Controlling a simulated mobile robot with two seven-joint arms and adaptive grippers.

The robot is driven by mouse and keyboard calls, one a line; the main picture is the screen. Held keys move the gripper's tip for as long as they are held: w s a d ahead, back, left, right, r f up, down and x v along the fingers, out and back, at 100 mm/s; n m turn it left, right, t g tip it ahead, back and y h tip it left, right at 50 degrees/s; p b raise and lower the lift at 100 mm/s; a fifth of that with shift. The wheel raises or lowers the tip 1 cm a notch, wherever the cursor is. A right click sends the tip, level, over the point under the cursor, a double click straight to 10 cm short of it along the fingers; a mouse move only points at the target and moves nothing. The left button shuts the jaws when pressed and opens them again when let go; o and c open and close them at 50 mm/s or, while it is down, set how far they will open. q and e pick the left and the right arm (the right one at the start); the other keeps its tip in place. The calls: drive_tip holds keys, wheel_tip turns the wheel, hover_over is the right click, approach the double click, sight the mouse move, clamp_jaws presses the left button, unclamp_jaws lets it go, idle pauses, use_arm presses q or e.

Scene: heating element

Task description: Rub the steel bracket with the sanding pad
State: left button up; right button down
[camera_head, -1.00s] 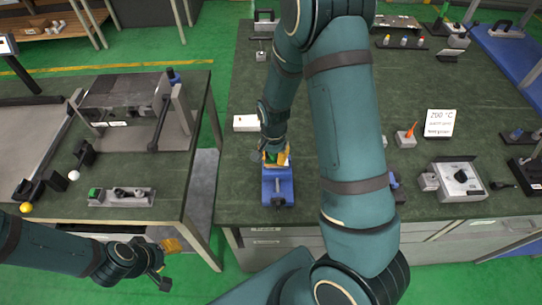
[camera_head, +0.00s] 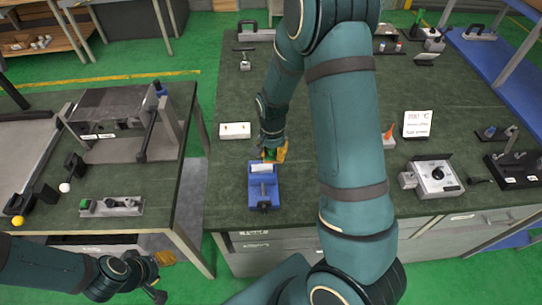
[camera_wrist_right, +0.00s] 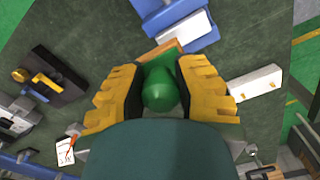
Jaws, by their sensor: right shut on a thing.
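My right gripper (camera_head: 275,152) is shut on the green knob (camera_wrist_right: 159,90) of the sanding pad, between yellow fingers in the right wrist view. The pad's orange-brown edge (camera_wrist_right: 158,52) shows beyond the knob. A blue vise (camera_head: 263,192) stands near the bench's front edge, just in front of this gripper. A pale, flat-topped piece (camera_head: 262,168), apparently the steel bracket, sits at its far end; it also shows in the right wrist view (camera_wrist_right: 184,30). The pad appears beside this piece; contact cannot be told. My left gripper (camera_head: 163,262) is low at the left, away from the bench; its jaw state is unclear.
A white block (camera_head: 235,131) lies left of my right gripper. A "200 °C" sign (camera_head: 417,124) and a grey box with a dial (camera_head: 437,177) stand right of my arm. A second bench (camera_head: 140,180) is at the left, across a gap.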

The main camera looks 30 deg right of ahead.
drive_tip(key=shift+d+r, duration=0.1)
drive_tip(key=shift+r, duration=1.6)
use_arm(q)
drive_tip(key=shift+s+a+r, duration=0.15)
drive_tip(key=shift+a+r, duration=0.1)
drive_tip(key=shift+a, duration=0.35)
drive_tip(key=shift+f, duration=0.1)
use_arm(e)
drive_tip(key=shift+f, duration=0.1)
